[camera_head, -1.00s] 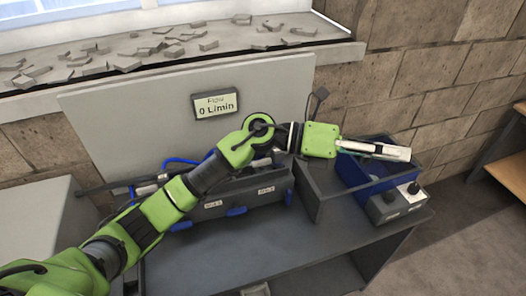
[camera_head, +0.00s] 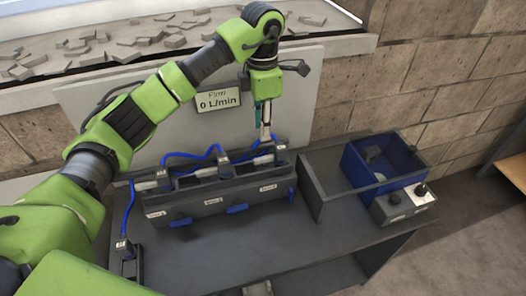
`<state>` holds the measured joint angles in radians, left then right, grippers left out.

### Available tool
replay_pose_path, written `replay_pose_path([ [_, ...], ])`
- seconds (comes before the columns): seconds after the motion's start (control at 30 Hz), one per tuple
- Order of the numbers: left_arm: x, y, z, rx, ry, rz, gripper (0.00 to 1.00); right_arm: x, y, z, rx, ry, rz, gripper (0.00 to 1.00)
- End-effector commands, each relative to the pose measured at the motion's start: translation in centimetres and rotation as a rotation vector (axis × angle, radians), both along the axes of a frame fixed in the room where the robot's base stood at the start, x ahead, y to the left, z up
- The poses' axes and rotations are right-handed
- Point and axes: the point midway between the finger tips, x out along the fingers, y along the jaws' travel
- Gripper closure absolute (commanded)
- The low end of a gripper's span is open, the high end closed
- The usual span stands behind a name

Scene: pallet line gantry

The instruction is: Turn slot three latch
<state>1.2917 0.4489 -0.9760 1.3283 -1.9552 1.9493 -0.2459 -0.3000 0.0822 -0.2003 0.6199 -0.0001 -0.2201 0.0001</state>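A dark grey rack (camera_head: 218,205) with three labelled sections stands on the bench. Its label text is too small to read surely. Whether this tab is the latch, I cannot tell. My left gripper (camera_head: 266,137) points down at the back of the rack's right end, just above a pale fitting (camera_head: 264,160). Contact is unclear. The fingers look close together, seen edge-on, and their gap is hidden. My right gripper is out of view.
Blue hoses (camera_head: 192,155) loop behind the rack. A panel display (camera_head: 218,98) reads 0 L/min. The bench front (camera_head: 250,248) is clear.

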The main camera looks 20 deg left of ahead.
Motion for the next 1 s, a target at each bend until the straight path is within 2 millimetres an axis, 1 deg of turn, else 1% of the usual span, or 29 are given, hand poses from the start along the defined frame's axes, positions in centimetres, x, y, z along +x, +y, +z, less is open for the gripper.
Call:
replay_pose_path([
  [0.03,-0.1,0.0,-0.9,-0.001,0.007,-0.001,0.74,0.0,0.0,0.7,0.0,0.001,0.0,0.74],
  [0.3,-0.1,-0.1,-6.6,-0.003,0.006,-0.001,0.74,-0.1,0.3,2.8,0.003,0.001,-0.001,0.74],
  [0.4,-0.2,-0.1,-8.4,-0.002,0.005,-0.001,0.74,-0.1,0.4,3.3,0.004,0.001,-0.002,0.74],
  [0.5,-0.1,-0.1,-9.7,-0.004,0.004,-0.001,0.74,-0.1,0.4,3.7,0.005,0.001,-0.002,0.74],
  [0.7,0.0,-0.1,-11.0,-0.003,0.001,-0.002,0.74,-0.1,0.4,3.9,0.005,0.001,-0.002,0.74],
  [0.97,0.0,-0.1,-11.1,-0.004,0.0,-0.002,0.74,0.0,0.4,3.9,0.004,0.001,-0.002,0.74],
  [1.0,0.0,-0.1,-11.1,-0.004,0.0,-0.002,0.85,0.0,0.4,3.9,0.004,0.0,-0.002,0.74],
])
